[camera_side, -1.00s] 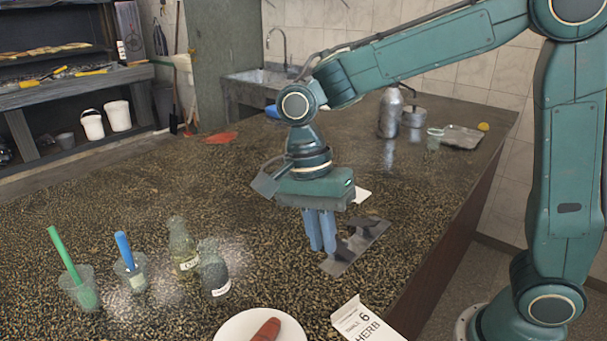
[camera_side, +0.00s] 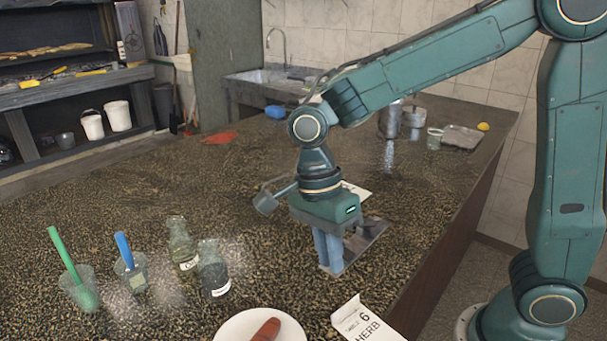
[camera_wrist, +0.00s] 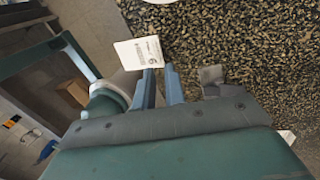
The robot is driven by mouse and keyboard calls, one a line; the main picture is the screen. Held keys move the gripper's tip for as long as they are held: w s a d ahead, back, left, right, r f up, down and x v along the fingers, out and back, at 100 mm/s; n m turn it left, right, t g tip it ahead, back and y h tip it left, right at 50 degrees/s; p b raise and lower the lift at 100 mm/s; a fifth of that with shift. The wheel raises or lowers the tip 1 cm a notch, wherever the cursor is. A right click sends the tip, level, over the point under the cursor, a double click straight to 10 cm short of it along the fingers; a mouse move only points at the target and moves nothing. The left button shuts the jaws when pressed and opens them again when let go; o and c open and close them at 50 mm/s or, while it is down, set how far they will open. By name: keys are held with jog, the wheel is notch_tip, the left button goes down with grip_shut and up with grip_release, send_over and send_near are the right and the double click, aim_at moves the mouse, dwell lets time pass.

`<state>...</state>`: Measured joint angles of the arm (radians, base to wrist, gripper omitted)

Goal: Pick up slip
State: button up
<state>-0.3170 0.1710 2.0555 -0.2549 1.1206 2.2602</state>
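A white slip printed "TABLE 6 HERB" (camera_side: 368,322) is at the front of the counter, partly cut off by the picture's bottom edge. In the wrist view a white printed slip (camera_wrist: 140,54) shows just beyond the fingertips. A second white sheet (camera_side: 356,190) lies behind my gripper, partly hidden. My gripper (camera_side: 330,268) points down with its blue fingers low over the counter, behind the printed slip and apart from it. The wrist view shows a narrow empty gap between the fingers (camera_wrist: 158,72).
A dark metal piece (camera_side: 366,238) stands close beside my fingers. A white plate (camera_side: 232,332) with a brown sausage (camera_side: 267,331) is left of the slip. Bottles (camera_side: 212,270) and cups with green and blue handles (camera_side: 130,272) stand farther left. The counter's right edge is near.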

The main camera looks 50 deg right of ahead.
send_over(338, 311)
jog(key=w, duration=0.2)
jog(key=shift+w+d+x, duration=0.1)
jog(key=shift+w+x, duration=0.05)
jog(key=shift+x, duration=0.7)
jog(key=shift+w+d+x, duration=0.1)
jog(key=shift+x, duration=0.75)
jog(key=shift+w+d+x, duration=0.1)
jog(key=shift+w+x, duration=0.05)
jog(key=shift+x, duration=0.65)
jog(key=shift+f, duration=0.15)
jog(key=shift+x, duration=2.55)
jog(key=shift+a, duration=0.15)
grip_shut()
notch_tip(338, 311, up, 20)
